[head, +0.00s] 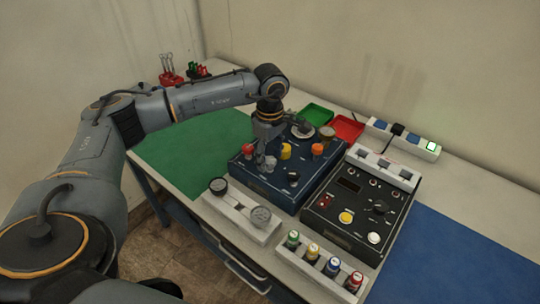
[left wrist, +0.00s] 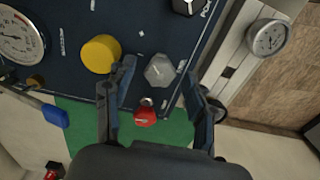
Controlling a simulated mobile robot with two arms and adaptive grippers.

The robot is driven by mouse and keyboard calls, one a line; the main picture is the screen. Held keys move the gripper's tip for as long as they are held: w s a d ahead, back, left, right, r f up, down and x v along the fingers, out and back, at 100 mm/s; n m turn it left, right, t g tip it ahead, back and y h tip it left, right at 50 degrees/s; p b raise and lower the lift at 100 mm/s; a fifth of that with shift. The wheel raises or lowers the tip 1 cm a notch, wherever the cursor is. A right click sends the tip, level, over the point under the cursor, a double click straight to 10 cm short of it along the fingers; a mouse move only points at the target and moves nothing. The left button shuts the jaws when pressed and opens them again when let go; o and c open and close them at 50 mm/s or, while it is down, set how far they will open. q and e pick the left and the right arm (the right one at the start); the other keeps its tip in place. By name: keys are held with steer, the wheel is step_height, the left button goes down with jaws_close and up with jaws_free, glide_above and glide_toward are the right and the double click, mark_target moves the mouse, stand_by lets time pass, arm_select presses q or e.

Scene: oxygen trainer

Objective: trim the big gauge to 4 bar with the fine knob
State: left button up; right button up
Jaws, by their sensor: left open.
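The blue trainer panel (head: 262,186) carries a grey faceted knob (left wrist: 159,70), a yellow knob (head: 285,151), an orange knob (head: 318,149), a red knob (head: 248,148) and a black knob (head: 293,176). I cannot read which is marked fine. My left gripper (head: 266,153) points down over the panel. In the left wrist view its open fingers stand either side of the grey knob, apart from it. The yellow knob (left wrist: 101,53) is just outside one finger. The big white gauge (left wrist: 20,38) is partly cut off at top left; its reading is too small to tell.
A white strip (head: 235,216) with two small gauges lies in front of the panel. A black instrument box (head: 338,228) stands at right, with several coloured-capped canisters before it. Green (head: 316,113) and red (head: 347,128) trays lie behind. Green and blue mats are clear.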

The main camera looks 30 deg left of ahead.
mark_target(270, 160)
arm_select(q)
step_height(270, 160, up, 12)
stand_by(0.4)
steer(key=shift+f, duration=0.2)
